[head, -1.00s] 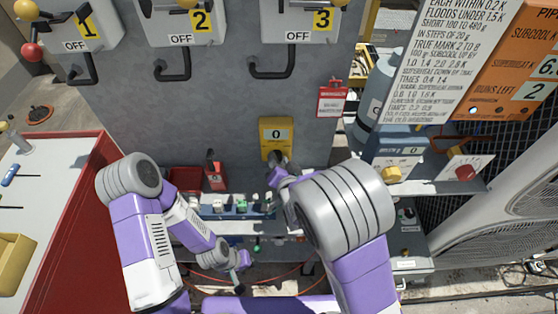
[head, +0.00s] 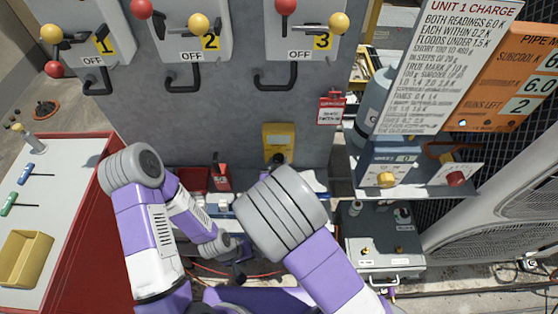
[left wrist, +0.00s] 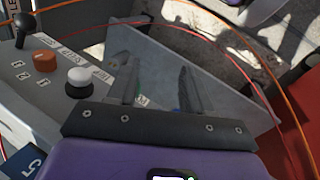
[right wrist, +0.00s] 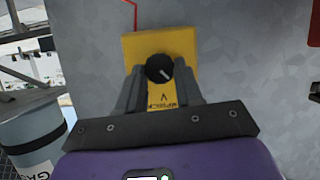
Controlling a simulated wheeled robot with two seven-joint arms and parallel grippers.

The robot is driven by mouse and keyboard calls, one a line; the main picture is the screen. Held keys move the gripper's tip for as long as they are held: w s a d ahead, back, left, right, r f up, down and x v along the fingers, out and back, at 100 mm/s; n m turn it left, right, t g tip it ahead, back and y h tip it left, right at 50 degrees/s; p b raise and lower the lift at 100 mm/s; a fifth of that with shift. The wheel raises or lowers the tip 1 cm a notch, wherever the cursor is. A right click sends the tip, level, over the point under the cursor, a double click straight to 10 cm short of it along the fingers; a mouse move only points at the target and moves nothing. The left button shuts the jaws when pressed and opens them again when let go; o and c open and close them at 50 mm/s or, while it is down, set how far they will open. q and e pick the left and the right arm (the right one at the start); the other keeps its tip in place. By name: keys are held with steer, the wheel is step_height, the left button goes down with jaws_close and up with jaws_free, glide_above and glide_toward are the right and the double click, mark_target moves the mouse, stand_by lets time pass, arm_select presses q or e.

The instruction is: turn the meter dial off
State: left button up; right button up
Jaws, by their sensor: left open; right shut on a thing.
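The yellow meter (head: 278,136) is on the grey panel, and its small display looks blank. Its black dial (right wrist: 159,68) shows in the right wrist view, with a white pointer mark slanting down to the right. My right gripper (right wrist: 161,84) is shut on the dial, one finger on each side. In the head view my right forearm hides most of that gripper. My left gripper (left wrist: 157,84) is open and empty, low down near a grey box with knobs. In the head view the left gripper is mostly hidden low in the middle.
Three numbered OFF switches with lever handles (head: 275,80) line the panel top. A red tag (head: 332,109) hangs right of the meter. A blue-grey instrument (head: 392,163) sits on the right shelf, above a grey case (head: 380,245). A red-sided bench (head: 85,240) stands left.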

stand_by(0.4)
steer(key=o, duration=1)
steer(key=shift+o, duration=0.2)
steer(key=p+v, duration=0.1)
steer(key=v, duration=0.6)
steer(key=shift+s+a, duration=0.15)
steer(key=shift+s, duration=0.15)
steer(key=shift+r, duration=0.1)
